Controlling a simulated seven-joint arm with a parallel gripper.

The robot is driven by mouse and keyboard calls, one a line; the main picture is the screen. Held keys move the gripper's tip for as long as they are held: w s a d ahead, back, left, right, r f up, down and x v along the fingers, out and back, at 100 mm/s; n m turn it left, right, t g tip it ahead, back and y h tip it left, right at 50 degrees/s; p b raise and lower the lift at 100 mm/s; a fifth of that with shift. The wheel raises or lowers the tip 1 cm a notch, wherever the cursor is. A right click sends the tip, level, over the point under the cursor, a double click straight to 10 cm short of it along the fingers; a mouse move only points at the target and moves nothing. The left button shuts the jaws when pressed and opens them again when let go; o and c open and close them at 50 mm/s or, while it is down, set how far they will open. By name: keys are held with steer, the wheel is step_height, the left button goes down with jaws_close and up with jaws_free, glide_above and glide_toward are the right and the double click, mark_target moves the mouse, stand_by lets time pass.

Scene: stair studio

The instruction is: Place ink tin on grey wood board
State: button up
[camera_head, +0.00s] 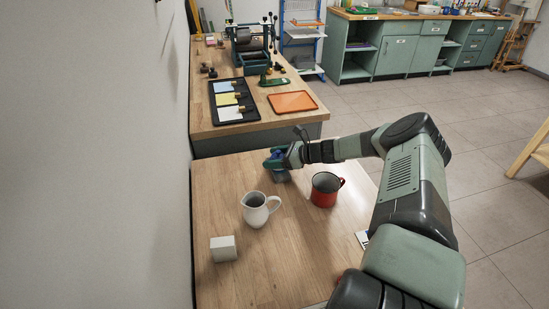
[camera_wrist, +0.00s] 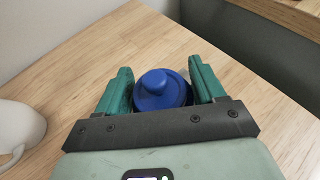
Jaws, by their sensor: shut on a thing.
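My gripper (camera_head: 277,165) is at the far end of the near wooden table. In the wrist view, its green fingers (camera_wrist: 160,92) are on either side of a blue round thing with a knobbed lid (camera_wrist: 158,90), which I take to be the ink tin. The gripper is shut on it. The tin looks upright, seen from above, and its lower part is hidden. I cannot tell whether it touches the table. In the head view my gripper mostly hides it. I cannot make out a grey wood board in either view.
A white jug (camera_head: 257,212), a red mug (camera_head: 325,190) and a pale block (camera_head: 223,249) stand on the near table (camera_head: 270,270). Beyond a gap, the far bench holds a black tray (camera_head: 234,101) and an orange tray (camera_head: 292,102). A wall runs along the left.

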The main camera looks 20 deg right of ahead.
steer(key=shift+f, duration=0.1)
steer(key=o, duration=1.3)
steer(key=shift+s+d, duration=0.1)
steer(key=shift+d, duration=0.05)
steer(key=v, duration=1.1)
steer(key=shift+s+d+r, duration=0.2)
steer(key=shift+s+r, duration=0.05)
